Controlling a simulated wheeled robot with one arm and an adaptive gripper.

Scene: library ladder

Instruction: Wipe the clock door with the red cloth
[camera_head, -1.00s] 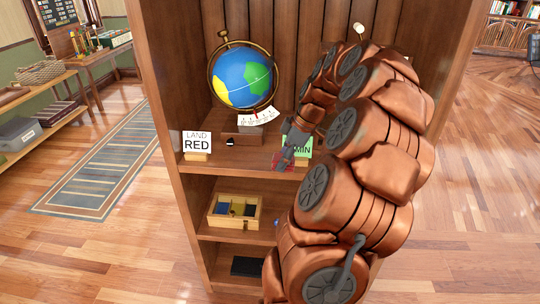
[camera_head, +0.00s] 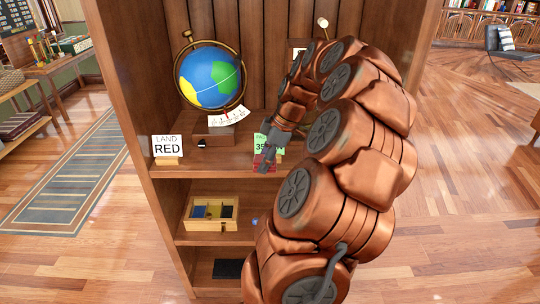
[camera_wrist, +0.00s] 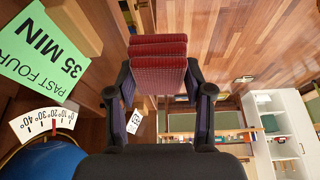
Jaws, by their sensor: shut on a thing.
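The red cloth (camera_wrist: 158,68) is a folded, ribbed red pad between the fingers of my gripper (camera_wrist: 160,90) in the wrist view. The fingers are shut on it from both sides. In the head view my gripper (camera_head: 272,155) is at the front edge of the upper shelf, in front of the green card. Only a bit of the cloth (camera_head: 261,164) shows there, below the card. I cannot make out a clock door; my arm hides much of the cabinet's right side.
The wooden cabinet (camera_head: 130,110) holds a globe (camera_head: 210,77), a LAND RED card (camera_head: 167,147) and a green PAST FOUR 35 MIN card (camera_wrist: 40,45). A box with coloured pieces (camera_head: 211,212) is on the lower shelf. Open wooden floor (camera_head: 460,190) lies to the right.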

